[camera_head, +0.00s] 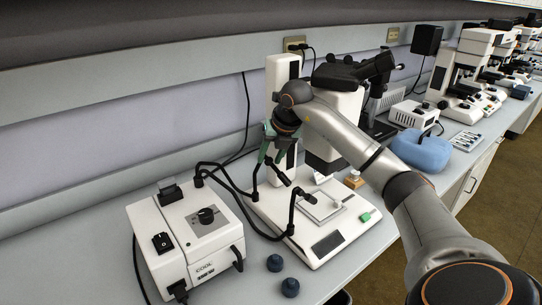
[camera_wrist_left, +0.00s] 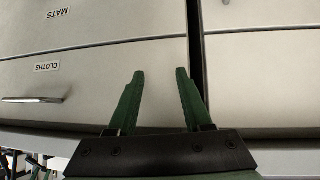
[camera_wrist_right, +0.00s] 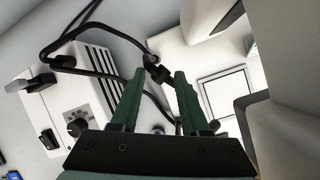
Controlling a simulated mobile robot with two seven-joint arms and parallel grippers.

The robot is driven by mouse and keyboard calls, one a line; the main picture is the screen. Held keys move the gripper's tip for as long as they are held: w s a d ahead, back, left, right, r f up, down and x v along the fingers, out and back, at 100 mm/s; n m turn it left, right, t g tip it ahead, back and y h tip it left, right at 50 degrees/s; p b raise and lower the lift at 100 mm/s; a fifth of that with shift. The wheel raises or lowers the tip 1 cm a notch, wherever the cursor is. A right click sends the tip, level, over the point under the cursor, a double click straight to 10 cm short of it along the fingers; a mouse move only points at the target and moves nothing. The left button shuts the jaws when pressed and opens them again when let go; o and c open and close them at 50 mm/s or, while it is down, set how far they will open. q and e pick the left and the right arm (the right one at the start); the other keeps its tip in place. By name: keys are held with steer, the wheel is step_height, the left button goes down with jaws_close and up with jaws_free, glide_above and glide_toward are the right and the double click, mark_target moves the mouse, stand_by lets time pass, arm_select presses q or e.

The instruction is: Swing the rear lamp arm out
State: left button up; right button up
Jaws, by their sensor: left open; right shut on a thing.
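The white lamp box (camera_head: 185,238) stands at the front left of the bench, and two black gooseneck arms run from it to the white microscope (camera_head: 283,85). The rear lamp arm (camera_head: 257,177) rises beside the microscope column, its dark head pointing down at the stage. The front lamp arm (camera_head: 291,217) bends up from the base and ends over the stage plate. My right gripper (camera_head: 265,156) is shut on the rear lamp arm; in the right wrist view a black piece of it (camera_wrist_right: 157,73) sits between the green fingertips. My left gripper (camera_wrist_left: 160,72) is open and empty, facing drawer fronts.
Two dark blue round knobs (camera_head: 282,274) lie in front of the microscope base. A blue cushion-like object (camera_head: 421,151) and more microscopes (camera_head: 466,75) stand along the bench to the right. The wall rises close behind. Drawers labelled MATS and CLOTHS (camera_wrist_left: 95,80) face my left gripper.

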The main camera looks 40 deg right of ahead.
jaws_close()
steer(key=shift+s+d, duration=0.1)
steer(key=shift+d, duration=0.1)
stand_by(0.7)
